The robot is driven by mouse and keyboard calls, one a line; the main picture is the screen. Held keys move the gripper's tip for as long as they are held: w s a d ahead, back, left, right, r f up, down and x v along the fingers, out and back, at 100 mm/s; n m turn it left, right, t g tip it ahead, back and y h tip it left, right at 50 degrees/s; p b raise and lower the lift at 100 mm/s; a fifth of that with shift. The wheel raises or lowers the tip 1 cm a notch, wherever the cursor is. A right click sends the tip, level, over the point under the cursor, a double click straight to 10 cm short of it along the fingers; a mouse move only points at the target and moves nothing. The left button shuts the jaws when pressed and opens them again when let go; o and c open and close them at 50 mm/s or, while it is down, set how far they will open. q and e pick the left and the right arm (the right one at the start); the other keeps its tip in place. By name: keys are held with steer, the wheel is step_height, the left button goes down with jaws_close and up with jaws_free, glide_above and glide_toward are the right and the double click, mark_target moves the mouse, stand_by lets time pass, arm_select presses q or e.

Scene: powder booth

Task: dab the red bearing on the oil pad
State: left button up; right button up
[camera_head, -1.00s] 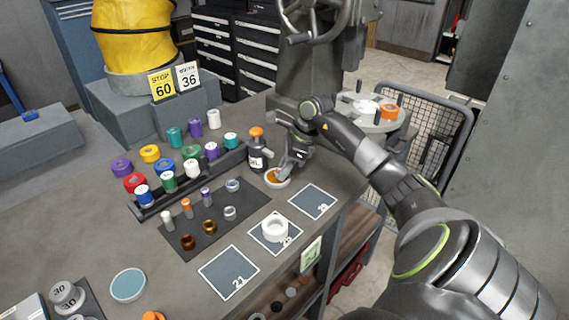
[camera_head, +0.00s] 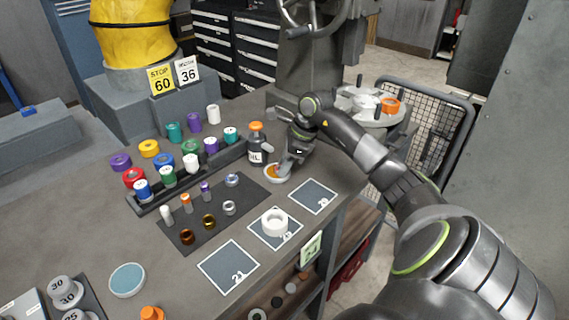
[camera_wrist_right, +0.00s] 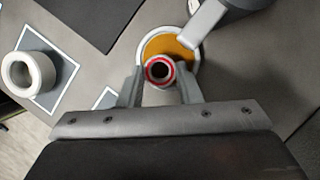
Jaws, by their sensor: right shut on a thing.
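The red bearing (camera_wrist_right: 159,70), a small ring with a red face and a dark bore, is between the fingers of my right gripper (camera_wrist_right: 160,76) in the right wrist view. The gripper is shut on it. The bearing overlaps the near part of the oil pad (camera_wrist_right: 173,47), an amber disc in a round white dish. I cannot tell whether it touches the pad. In the head view my right gripper (camera_head: 284,170) reaches down at the dish's right side, and part of the oil pad (camera_head: 271,171) shows. The bearing is hidden there. My left gripper is not in view.
A dark oil bottle (camera_head: 256,146) stands just behind the dish. A white ring (camera_head: 274,223) sits on a numbered mat in front. A rack (camera_head: 232,160) with colored rings and bottles lies left, and a dark mat (camera_head: 215,197) holds several small parts.

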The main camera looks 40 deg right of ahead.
steer(key=shift+f+b, duration=0.35)
steer(key=shift+b, duration=0.1)
stand_by(1.2)
steer(key=shift+s, duration=0.1)
step_height(320, 180, up, 7)
steer(key=p, duration=0.3)
stand_by(0.4)
stand_by(0.4)
